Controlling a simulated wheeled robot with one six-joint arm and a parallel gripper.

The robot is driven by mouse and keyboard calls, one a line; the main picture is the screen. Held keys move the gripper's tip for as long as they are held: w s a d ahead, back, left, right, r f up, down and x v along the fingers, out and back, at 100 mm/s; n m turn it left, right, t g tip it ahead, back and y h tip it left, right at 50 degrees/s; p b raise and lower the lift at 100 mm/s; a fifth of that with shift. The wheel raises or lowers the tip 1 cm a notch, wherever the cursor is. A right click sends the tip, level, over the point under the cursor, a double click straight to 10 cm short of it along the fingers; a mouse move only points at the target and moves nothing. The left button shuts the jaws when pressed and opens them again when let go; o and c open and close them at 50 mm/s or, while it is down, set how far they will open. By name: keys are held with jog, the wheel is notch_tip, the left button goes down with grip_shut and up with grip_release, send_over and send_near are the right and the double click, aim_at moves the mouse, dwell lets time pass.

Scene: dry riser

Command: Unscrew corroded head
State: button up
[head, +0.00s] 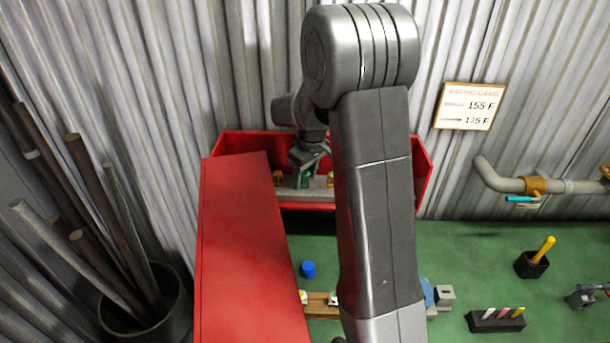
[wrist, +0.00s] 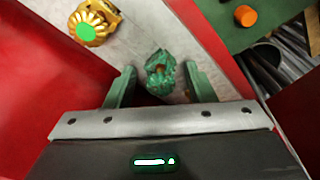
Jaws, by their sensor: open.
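The corroded head (wrist: 160,72) is green and crusted, with an orange-brown spot at its middle. It sits on a pale grey pipe (wrist: 150,30) inside the open red cabinet (head: 240,143). My gripper (wrist: 160,84) is open, with one green finger on each side of the corroded head and a small gap showing at both sides. In the head view my gripper (head: 308,160) reaches down into the cabinet, and the corroded head is hard to make out there. A brass head with a green centre (wrist: 92,27) is on the pipe to the upper left in the wrist view.
The red cabinet door (head: 245,250) stands open at left. The green bench (head: 470,255) holds a blue cap (head: 308,268), a dark holder (head: 495,320) with small coloured sticks and a yellow-handled tool (head: 541,250). A rating card (head: 467,106) hangs on the corrugated wall.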

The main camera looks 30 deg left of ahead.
jog(key=m, duration=0.4)
jog(key=shift+m+t, duration=0.3)
jog(key=shift+m, duration=0.1)
jog(key=m+h+b, duration=0.1)
jog(key=m, duration=0.4)
jog(key=shift+t, duration=0.3)
grip_shut()
jog(key=n, duration=0.4)
jog(key=shift+y, duration=0.3)
jog(key=shift+n, duration=0.7)
